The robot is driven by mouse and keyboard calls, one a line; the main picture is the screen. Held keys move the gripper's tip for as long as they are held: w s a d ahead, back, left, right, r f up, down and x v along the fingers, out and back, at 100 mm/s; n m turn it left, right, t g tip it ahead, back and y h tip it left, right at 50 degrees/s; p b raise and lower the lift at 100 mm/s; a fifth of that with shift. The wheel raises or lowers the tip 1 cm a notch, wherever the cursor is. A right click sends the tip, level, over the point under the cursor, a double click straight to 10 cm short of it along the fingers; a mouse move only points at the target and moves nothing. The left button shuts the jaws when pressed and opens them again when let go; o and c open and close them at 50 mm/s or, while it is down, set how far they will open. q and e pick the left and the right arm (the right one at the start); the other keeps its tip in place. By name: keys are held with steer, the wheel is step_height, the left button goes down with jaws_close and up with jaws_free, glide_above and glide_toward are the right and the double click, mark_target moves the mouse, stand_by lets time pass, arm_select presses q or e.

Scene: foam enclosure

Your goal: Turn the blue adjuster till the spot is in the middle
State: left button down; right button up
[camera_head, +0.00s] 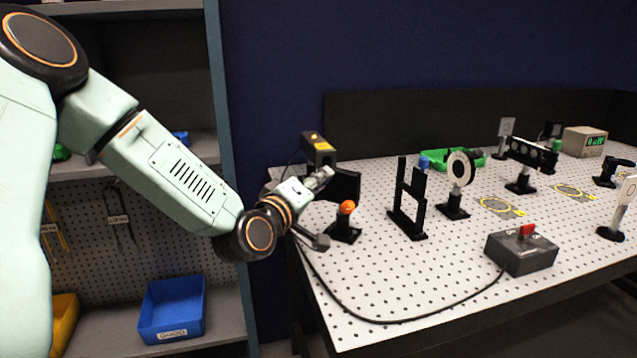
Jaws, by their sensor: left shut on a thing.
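A blue knob, which looks like the blue adjuster (423,162), sits on top of a black upright frame (408,200). My left gripper (322,208) is at the table's left end, well left of the blue knob and apart from it. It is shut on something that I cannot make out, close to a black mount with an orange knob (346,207). A black box with a yellow label (318,150) stands just behind it. I cannot see a spot in this view. My right gripper is not in view.
A cable crosses the front. Shelves with a blue bin (172,308) stand at left.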

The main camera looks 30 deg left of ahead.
arm_select(q)
steer(key=c, duration=1.1)
jaws_free()
steer(key=shift+s, duration=0.1)
step_height(320, 180, up, 10)
